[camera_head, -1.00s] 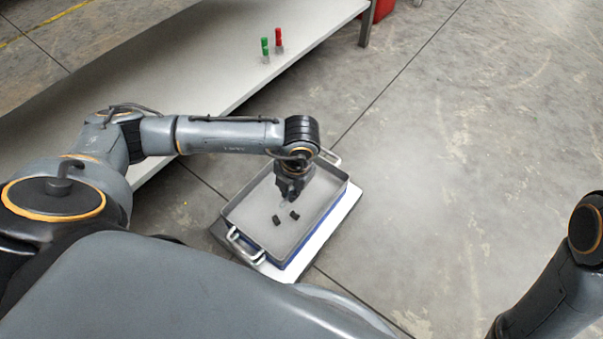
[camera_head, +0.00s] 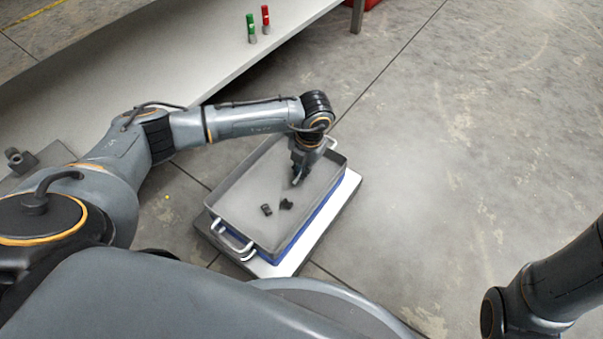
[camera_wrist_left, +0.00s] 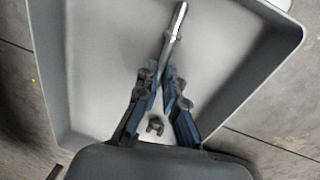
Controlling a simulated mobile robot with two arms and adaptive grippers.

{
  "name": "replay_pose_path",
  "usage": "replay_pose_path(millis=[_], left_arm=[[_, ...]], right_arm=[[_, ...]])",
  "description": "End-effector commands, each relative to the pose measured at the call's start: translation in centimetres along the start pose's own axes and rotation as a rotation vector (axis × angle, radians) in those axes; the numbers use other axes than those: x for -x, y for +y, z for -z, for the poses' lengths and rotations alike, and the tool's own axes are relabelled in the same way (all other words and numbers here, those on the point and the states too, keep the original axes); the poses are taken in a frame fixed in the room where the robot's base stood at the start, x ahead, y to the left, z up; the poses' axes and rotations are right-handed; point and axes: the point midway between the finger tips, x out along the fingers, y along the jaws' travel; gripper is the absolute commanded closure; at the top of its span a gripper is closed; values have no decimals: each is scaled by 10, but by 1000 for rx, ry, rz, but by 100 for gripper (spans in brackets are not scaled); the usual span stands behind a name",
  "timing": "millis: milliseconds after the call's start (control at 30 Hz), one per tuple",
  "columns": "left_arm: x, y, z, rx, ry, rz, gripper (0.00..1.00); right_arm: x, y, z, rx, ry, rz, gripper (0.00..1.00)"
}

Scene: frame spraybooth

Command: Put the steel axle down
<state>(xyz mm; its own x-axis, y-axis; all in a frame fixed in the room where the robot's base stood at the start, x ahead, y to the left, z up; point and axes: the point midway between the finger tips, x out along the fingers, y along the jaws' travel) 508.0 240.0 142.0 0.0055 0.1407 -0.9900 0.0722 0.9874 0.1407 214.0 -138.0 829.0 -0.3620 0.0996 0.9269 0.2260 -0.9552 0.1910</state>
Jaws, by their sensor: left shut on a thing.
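My left gripper (camera_head: 298,178) is over the far part of a grey tray (camera_head: 228,218). In the left wrist view its two fingers (camera_wrist_left: 163,78) are closed on one end of the steel axle (camera_wrist_left: 176,28), a thin shiny rod. The axle points away from the fingertips over the tray floor. I cannot tell whether it touches the floor. In the head view the axle is not clearly seen. My right gripper is out of view; only part of that arm shows at the right.
Two small dark parts (camera_head: 266,209) (camera_head: 286,204) lie in the tray. The tray has metal handles and rests on a blue and white base. A long bench (camera_head: 190,70) carries a green (camera_head: 251,28) and a red (camera_head: 265,19) piece. Floor to the right is clear.

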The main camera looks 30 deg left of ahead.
Motion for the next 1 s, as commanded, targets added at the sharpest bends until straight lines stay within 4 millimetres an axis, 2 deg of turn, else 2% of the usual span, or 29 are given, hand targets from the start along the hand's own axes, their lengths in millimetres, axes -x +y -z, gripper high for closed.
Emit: replay_pose_path(millis=[367, 400, 500, 833, 1000], left_arm=[[-5, 0, 0, 1, -1, -1, 100], [-4, 0, 0, 1, -1, -1, 86], [-4, 0, 0, 1, -1, -1, 69], [-1, 0, 0, 1, -2, 0, 69], [24, 1, -1, 0, -3, 1, 69]], right_arm=[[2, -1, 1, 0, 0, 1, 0], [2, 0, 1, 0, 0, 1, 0], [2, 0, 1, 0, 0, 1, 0], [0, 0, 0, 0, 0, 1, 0], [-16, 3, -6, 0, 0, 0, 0]])
